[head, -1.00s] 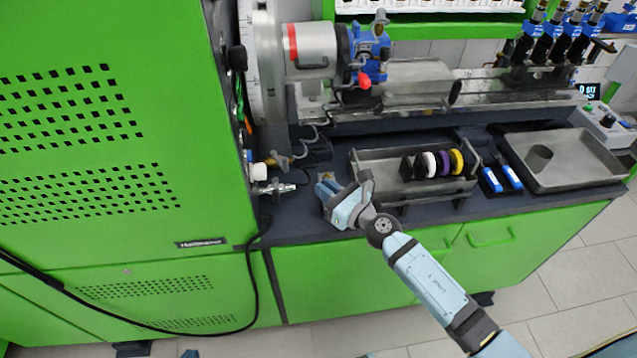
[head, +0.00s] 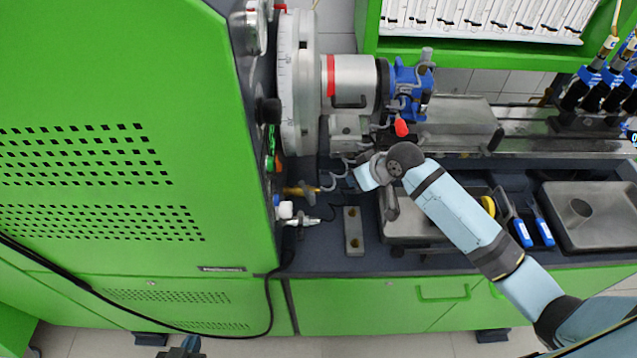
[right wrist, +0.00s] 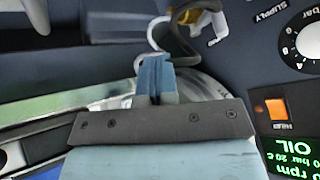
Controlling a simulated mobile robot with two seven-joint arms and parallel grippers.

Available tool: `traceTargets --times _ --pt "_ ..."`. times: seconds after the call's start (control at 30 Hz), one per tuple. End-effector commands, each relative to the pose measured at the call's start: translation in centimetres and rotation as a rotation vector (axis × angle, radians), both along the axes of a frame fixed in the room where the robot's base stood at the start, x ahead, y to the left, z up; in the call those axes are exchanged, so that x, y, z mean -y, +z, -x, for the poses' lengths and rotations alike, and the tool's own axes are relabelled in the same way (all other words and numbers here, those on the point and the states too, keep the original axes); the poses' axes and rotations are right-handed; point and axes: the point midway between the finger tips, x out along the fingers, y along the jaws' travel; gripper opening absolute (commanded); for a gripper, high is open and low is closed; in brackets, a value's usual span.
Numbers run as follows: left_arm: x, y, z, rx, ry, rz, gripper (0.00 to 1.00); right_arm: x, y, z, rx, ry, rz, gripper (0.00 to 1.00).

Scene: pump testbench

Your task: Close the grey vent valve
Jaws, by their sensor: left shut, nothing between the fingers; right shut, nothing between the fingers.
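A silver-grey valve fitting (head: 301,221) sticks out to the right from the green cabinet's side. Just above it is a brass fitting (head: 299,191) with a greyish handle. I cannot tell for sure which is the vent valve. My right gripper (head: 364,173) is up and to the right of both, apart from them, over the bench in front of the motor. Its blue fingers (right wrist: 155,76) are shut and empty in the right wrist view, with a dark looped part behind them. My left gripper (head: 188,345) shows only small at the bottom edge, shut and empty.
A white knob (head: 285,210) sits between the two fittings. A grey block with holes (head: 353,231) lies on the bench to their right. A black cable (head: 268,305) hangs below. The wrist view shows a panel with an orange switch (right wrist: 276,110) and a gauge.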

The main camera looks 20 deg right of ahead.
Motion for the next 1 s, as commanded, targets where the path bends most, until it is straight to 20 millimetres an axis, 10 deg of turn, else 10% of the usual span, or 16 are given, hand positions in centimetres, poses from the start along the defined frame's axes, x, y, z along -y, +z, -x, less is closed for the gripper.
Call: traceTargets --times 0.33,1.0 --pt "0.0 0.5 0.2 -0.006 0.000 -0.001 0.00 -2.1 1.0 2.6 -0.259 -0.014 -0.182 0.00" --pt "-0.3 1.4 0.2 -0.003 0.004 -0.005 0.00 -6.9 -6.3 -0.2 -0.254 -0.014 -0.179 0.00"
